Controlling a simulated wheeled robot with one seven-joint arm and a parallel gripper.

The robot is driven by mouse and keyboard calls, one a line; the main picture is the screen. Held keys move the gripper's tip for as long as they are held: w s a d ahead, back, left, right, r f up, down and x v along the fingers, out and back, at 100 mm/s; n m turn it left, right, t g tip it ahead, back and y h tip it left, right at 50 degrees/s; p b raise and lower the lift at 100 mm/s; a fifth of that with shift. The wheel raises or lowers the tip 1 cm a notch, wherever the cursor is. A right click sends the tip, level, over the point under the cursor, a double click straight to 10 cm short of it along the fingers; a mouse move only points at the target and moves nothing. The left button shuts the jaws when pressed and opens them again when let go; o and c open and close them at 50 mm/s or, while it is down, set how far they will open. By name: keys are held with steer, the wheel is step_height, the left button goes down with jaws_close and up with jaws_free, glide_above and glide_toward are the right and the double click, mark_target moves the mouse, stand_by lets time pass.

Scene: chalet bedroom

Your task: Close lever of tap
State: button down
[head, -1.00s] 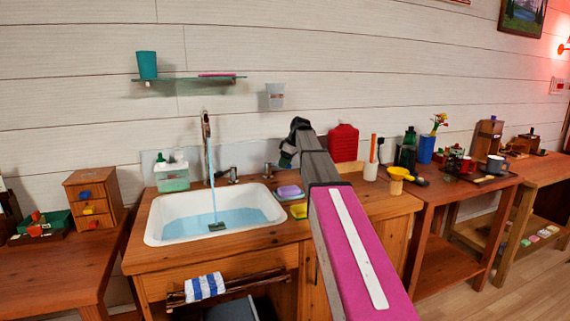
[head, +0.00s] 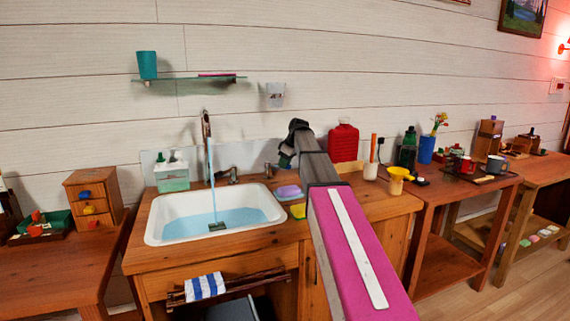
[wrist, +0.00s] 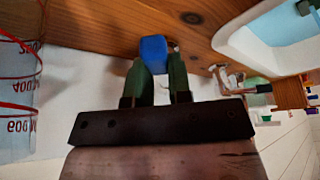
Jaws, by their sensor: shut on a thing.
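In the head view the tap spout (head: 206,128) stands behind the white sink, and a stream of water (head: 211,172) runs from it into the basin. A small metal handle (head: 233,175) is right of the spout, and another metal fitting (head: 268,170) stands farther right, beside my gripper (head: 285,158). In the wrist view my gripper (wrist: 156,62) has its green fingers shut on a blue piece (wrist: 153,48) just off the wooden counter. I cannot tell whether this piece belongs to the tap lever. The metal tap parts (wrist: 226,78) show to its right.
The white sink (head: 157,222) holds bluish water. A purple sponge (head: 289,191) lies at its right, with a red bottle (head: 343,143) behind. A soap holder (head: 172,178) stands at its left. A clear measuring container (wrist: 18,95) is close to my gripper in the wrist view.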

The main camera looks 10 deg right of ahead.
steer(key=s+a+m, duration=0.1)
steer(key=m, duration=0.1)
steer(key=s+a+m+t+h, duration=0.1)
steer(key=m, duration=0.1)
steer(key=shift+s+a, duration=0.1)
steer(key=shift+s, duration=0.1)
steer(key=m, duration=0.1)
steer(key=a+m+h, duration=0.1)
steer(key=shift+s+a+m, duration=0.2)
steer(key=shift+s+m, duration=0.1)
steer(key=shift+s, duration=0.05)
steer(key=shift+s+a+m+t+h, duration=0.2)
steer(key=shift+a+m+t+h, duration=0.25)
steer(key=shift+a+m, duration=0.55)
steer(key=shift+d+m, duration=0.15)
steer(key=shift+m, duration=0.15)
steer(key=c, duration=1)
jaws_free()
steer(key=shift+c, duration=0.2)
steer(key=shift+r, duration=0.1)
steer(key=v, duration=1)
steer(key=shift+r, duration=0.25)
steer(key=shift+s, duration=0.15)
